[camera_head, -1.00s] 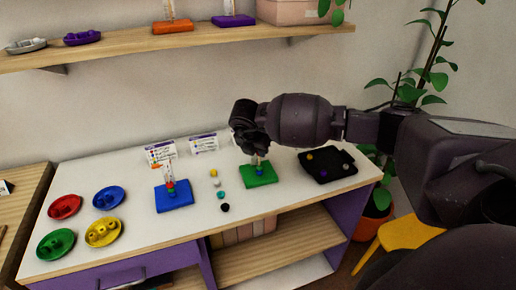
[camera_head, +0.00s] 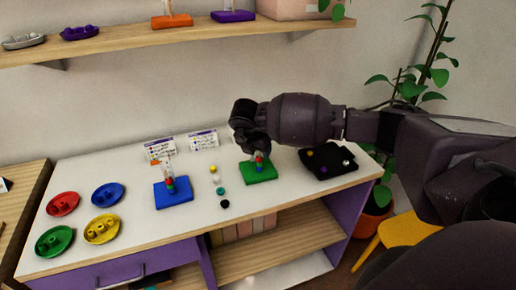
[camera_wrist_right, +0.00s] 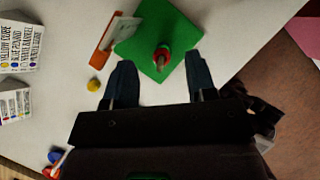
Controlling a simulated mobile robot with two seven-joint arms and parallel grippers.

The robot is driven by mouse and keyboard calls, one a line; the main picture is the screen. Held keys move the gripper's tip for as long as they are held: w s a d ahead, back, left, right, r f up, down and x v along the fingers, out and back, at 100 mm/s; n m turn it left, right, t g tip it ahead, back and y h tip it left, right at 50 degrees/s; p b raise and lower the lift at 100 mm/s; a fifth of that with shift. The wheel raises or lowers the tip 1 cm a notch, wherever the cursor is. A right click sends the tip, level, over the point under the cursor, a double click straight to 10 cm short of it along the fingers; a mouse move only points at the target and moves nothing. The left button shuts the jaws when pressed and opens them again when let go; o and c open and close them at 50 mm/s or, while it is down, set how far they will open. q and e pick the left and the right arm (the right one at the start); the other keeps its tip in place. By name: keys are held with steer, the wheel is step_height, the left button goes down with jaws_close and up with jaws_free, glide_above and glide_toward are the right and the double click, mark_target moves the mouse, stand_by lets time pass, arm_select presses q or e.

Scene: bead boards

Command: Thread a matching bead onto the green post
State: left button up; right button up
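The green board (camera_head: 262,178) lies on the white table with an upright post. A red bead (camera_head: 260,158) sits high on the post and a blue bead lower down; what is between them is too small to tell. The red bead (camera_wrist_right: 163,57) also shows around the post in the wrist view. My right gripper (camera_head: 254,152) is over the green board, its fingers open on either side of the post, with clear gaps to the red bead and nothing held. My left gripper is not in view.
A row of loose beads (camera_head: 219,190) lies left of the green board, beside the blue board (camera_head: 173,196). A black tray (camera_head: 343,171) with several beads stands to the right. Coloured dishes, including a yellow one (camera_head: 102,229), are at the left. A shelf (camera_head: 130,48) hangs above.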

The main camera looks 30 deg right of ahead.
steer(key=shift+r, duration=0.1)
steer(key=v, duration=1)
steer(key=shift+a+r, duration=0.2)
steer(key=shift+r, duration=0.1)
steer(key=shift+s, duration=0.1)
stand_by(0.3)
